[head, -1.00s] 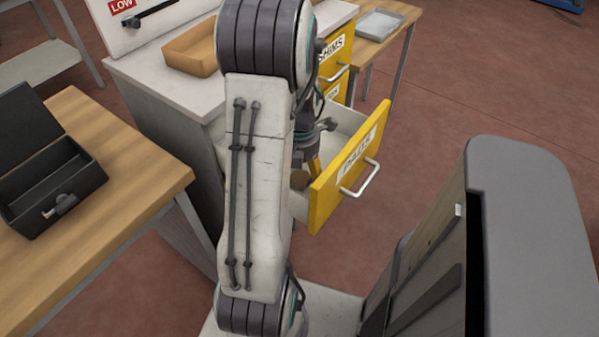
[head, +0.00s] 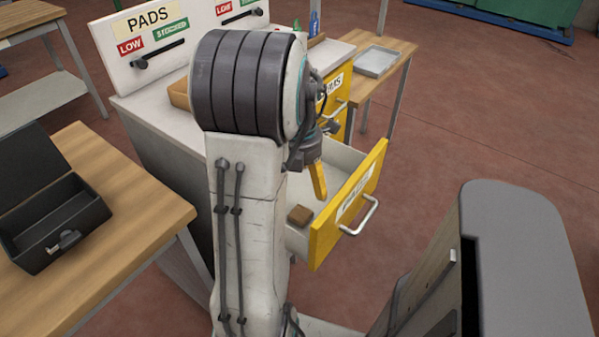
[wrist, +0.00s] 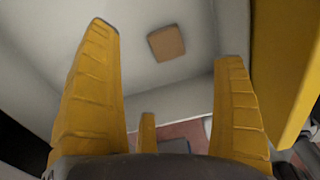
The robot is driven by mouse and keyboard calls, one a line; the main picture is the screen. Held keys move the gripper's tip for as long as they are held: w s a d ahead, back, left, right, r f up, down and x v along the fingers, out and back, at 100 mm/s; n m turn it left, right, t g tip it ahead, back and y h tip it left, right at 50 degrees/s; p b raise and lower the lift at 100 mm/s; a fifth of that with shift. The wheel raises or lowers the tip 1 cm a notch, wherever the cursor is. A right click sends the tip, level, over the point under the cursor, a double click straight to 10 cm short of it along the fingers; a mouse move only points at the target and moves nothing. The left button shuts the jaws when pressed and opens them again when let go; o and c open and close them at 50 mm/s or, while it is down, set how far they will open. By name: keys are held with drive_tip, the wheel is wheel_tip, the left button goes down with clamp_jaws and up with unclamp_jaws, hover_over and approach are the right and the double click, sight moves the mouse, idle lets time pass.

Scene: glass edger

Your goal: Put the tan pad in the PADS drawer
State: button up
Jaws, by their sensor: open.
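The tan pad (head: 299,215) lies in the open yellow-fronted drawer (head: 348,207), near its left end in the head view. In the wrist view the pad (wrist: 166,43) rests on the pale drawer floor, beyond the fingertips and between their lines. My gripper (wrist: 165,45) is open and empty, with yellow fingers apart and not touching the pad. In the head view one yellow finger of my gripper (head: 318,181) shows above the drawer. The label on the drawer front is too blurred to read for sure.
A panel with a PADS sign (head: 152,20) stands on the white cabinet. A wooden tray (head: 179,94) sits on the cabinet top, partly behind my arm. A black open box (head: 55,220) is on the wooden table at left. A grey tray (head: 376,61) lies on a far table.

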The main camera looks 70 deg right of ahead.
drive_tip(key=shift+r, duration=0.95)
drive_tip(key=w+a+r+m+t+h, duration=0.1)
drive_tip(key=w+a+r+m, duration=0.15)
drive_tip(key=w+a, duration=0.5)
drive_tip(key=w+a+r+m, duration=0.2)
drive_tip(key=w+a+m, duration=0.2)
drive_tip(key=w+a, duration=0.4)
drive_tip(key=s+a+m+t, duration=0.2)
drive_tip(key=a+m, duration=0.5)
drive_tip(key=a, duration=1.1)
drive_tip(key=shift+s+y, duration=0.15)
drive_tip(key=shift+y, duration=0.25)
